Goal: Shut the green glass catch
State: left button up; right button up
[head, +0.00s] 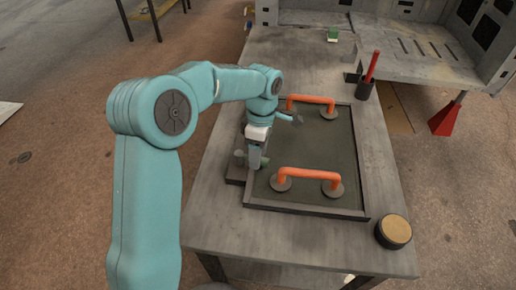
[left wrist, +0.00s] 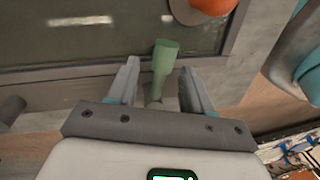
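The green catch (left wrist: 165,60) is a short lever at the edge of the framed glass in the left wrist view. In the head view only a bit of it (head: 265,162) shows beside my gripper. The dark glass pane (head: 325,145) lies flat in a frame on the bench, with two orange handles (head: 308,174) on it. My left gripper (head: 255,164) points down at the frame's left edge. In the left wrist view its fingers (left wrist: 160,84) are apart, one on each side of the catch's lower part, with gaps visible.
A small grey block with a peg (head: 239,159) sits left of the frame. A dark cup with a red stick (head: 365,88) and a tan-topped round tin (head: 393,232) stand on the bench's right side. The bench top (head: 270,232) in front is clear.

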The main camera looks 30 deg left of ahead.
pick_arm(q)
jog(key=w+a+r+p, duration=0.1)
jog(key=w+r+p, duration=0.1)
jog(key=r, duration=1.4)
jog(key=shift+w, duration=0.5)
